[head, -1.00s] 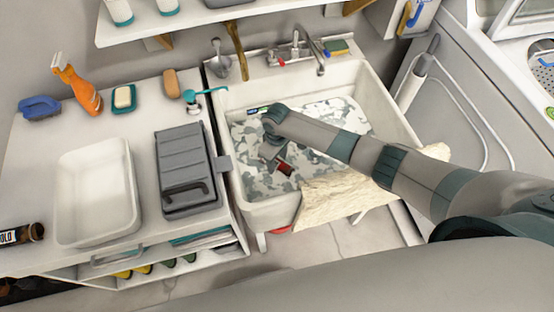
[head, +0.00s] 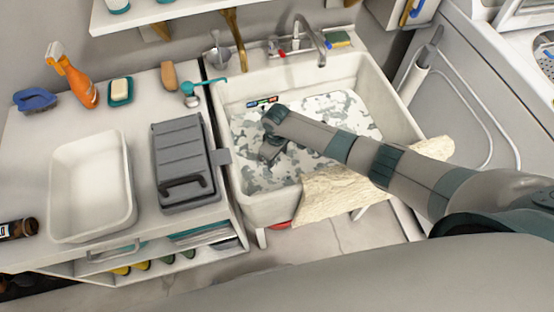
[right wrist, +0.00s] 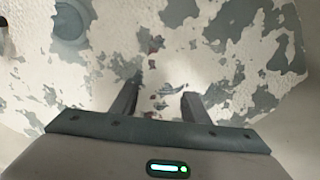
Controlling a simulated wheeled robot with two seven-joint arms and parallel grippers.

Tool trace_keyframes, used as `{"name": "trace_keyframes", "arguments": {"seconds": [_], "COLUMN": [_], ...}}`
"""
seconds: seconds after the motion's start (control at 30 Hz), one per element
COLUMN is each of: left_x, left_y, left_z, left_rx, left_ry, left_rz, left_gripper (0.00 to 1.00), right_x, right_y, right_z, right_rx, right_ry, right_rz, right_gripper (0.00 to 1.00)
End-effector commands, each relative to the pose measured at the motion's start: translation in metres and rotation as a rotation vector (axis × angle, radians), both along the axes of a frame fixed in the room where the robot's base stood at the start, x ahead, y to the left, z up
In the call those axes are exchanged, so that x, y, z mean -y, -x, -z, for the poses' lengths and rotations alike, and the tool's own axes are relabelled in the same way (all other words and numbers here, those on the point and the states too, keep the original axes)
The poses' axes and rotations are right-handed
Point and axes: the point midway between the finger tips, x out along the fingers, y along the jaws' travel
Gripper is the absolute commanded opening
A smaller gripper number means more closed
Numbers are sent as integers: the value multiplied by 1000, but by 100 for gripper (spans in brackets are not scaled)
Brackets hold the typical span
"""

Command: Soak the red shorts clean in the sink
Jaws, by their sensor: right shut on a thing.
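The white sink (head: 262,211) holds water covered in patchy white-and-grey foam (head: 338,108). My right arm reaches in from the right, and its gripper (head: 268,158) points down at the foam in the left part of the sink. In the right wrist view the gripper's two fingers (right wrist: 160,103) stand a little apart, tips in the foam. Small reddish specks of the red shorts (right wrist: 156,103) show through the foam between them; the rest of the shorts is hidden. The gripper is shut on them. My left gripper is not in view.
A faucet (head: 318,45) stands at the sink's back edge. A cream cloth (head: 335,196) hangs over the front rim. On the left counter are a grey lidded box (head: 183,160), a white tray (head: 60,190) and an orange spray bottle (head: 77,82). A small multicoloured item (head: 262,101) lies at the sink's back left.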

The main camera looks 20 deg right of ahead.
Motion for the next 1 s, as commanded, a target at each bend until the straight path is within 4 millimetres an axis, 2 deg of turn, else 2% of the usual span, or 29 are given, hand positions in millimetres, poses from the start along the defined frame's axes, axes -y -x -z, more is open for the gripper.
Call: {"name": "trace_keyframes", "arguments": {"seconds": [0.23, 0.27, 0.3, 0.33, 0.77, 1.0], "left_x": [0, 0, 0, 0, -4, -7], "left_y": [4, 4, 5, 5, 6, 9], "left_z": [1, 1, 2, 2, 3, 3], "left_rx": [-6, -7, -8, -9, -12, -20], "left_ry": [-1, -1, -1, -1, -6, -10], "left_rz": [1, 1, 1, 1, 1, 1], "left_gripper": [0, 0, 0, 0, 0, 0], "right_x": [0, 0, 0, 0, 0, -1], "right_y": [0, 0, 0, 0, 0, -1], "right_z": [0, 0, 0, 0, -4, -27], "right_rx": [0, 0, 0, 0, -1, 2], "right_ry": [0, 0, 0, 0, -1, -2], "right_rz": [0, 0, 0, 0, -1, -1], "right_gripper": [16, 48, 58, 63, 63, 63]}}
